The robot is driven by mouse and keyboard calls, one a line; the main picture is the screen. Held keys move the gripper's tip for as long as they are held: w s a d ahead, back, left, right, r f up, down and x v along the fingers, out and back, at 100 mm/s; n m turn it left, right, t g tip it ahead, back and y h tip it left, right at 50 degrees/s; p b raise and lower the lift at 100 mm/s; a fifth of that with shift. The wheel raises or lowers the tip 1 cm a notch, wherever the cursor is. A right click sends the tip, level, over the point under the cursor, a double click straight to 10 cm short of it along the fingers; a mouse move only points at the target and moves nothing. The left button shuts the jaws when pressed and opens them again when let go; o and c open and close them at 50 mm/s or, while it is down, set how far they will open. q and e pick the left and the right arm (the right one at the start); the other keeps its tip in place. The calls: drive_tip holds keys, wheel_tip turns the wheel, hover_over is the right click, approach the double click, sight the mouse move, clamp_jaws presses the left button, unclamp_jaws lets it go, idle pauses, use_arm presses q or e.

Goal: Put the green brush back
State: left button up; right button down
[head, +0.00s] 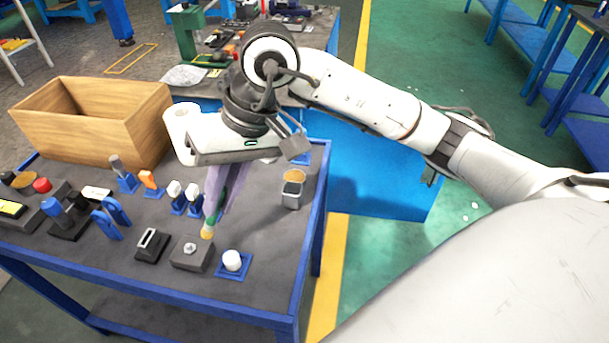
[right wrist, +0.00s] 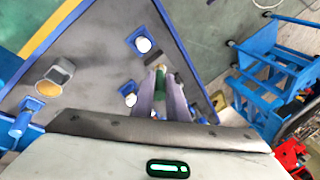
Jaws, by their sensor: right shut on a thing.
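The green brush (head: 219,205) is upright, slightly tilted, between the fingers of my right gripper (head: 221,188), which is shut on it. Its pale yellow lower end (head: 207,233) points down at the table, beside the back right corner of a grey block with a round knob (head: 191,253); I cannot tell whether it touches anything. In the right wrist view, the green brush (right wrist: 161,77) shows between the two purple-grey fingertips of the gripper (right wrist: 161,95). My left gripper is not in view.
On the dark table (head: 270,235), a blue-based stand with a white top (head: 233,261), a black slotted block (head: 151,244) and small blue holders (head: 186,205) stand close by. A wooden box (head: 92,132) is at the back left, a grey cup (head: 292,194) at the right.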

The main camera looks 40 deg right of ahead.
drive_tip(key=w+d+r+m+g+h+p, duration=0.1)
drive_tip(key=w+d+m+h, duration=0.1)
drive_tip(key=d, duration=0.6)
drive_tip(key=w+d+r+m+g+h+p, duration=0.1)
drive_tip(key=w+d+h, duration=0.15)
drive_tip(key=d, duration=0.55)
wheel_tip(320, 180, down, 10)
drive_tip(key=d, duration=0.1)
drive_tip(key=shift+r, duration=0.15)
drive_tip(key=c, duration=1.7)
unclamp_jaws()
drive_tip(key=shift+c, duration=0.2)
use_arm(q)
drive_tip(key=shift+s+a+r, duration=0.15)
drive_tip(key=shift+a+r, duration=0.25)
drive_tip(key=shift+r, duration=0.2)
